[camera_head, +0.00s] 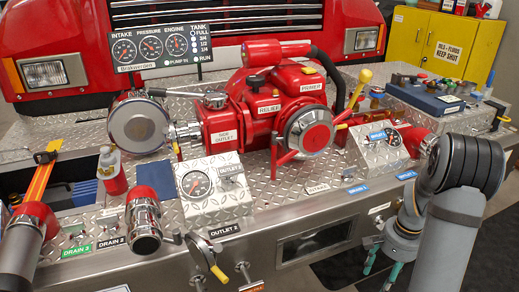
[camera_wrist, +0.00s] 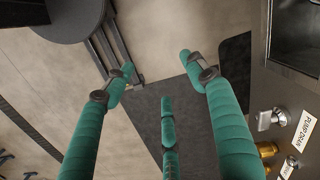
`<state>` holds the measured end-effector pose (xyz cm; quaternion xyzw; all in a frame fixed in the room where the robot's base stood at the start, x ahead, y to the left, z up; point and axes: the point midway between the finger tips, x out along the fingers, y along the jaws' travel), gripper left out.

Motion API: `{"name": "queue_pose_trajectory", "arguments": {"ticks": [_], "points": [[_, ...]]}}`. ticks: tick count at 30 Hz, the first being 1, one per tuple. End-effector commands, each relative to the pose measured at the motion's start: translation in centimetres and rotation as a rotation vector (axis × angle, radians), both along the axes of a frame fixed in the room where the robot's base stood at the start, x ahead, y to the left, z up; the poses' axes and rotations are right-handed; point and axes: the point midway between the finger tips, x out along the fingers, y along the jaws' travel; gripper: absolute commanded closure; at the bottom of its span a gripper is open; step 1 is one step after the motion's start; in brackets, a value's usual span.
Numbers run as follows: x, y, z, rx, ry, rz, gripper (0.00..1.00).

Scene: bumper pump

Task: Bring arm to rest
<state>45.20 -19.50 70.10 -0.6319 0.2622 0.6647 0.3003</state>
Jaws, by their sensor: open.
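My gripper (camera_head: 379,272) hangs low at the right front of the fire-engine bumper in the head view, with teal fingers pointing down. My grey and black arm stands at the right and folds down to it. In the wrist view the gripper's three teal fingers (camera_wrist: 160,76) are spread apart with nothing between them. Beyond them are the floor and a dark mat (camera_wrist: 200,110). In the head view part of the gripper is cut off by the bottom edge.
The metal bumper front (camera_head: 316,243) is close to the gripper; its panel with the PUMP DRAIN label (camera_wrist: 302,130) and knobs shows at right in the wrist view. A red pump (camera_head: 285,110) sits on the bumper. A yellow cabinet (camera_head: 440,40) stands at back right. Open floor lies below.

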Motion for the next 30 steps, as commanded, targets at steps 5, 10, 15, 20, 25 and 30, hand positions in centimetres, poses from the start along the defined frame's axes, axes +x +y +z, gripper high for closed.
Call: {"name": "queue_pose_trajectory", "arguments": {"ticks": [5,10,15,20,25,30], "points": [[1.6,-0.8,3.6,-0.05,-0.095,0.065,0.44],[2.6,-1.1,6.7,-0.085,-0.178,0.116,0.44],[3.1,-1.1,9.5,-0.11,-0.25,0.156,0.44],[3.0,-1.2,11.2,-0.122,-0.291,0.177,0.44],[3.0,-1.2,12.0,-0.129,-0.313,0.19,0.44],[2.9,-1.2,12.2,-0.13,-0.319,0.193,0.44]]}}
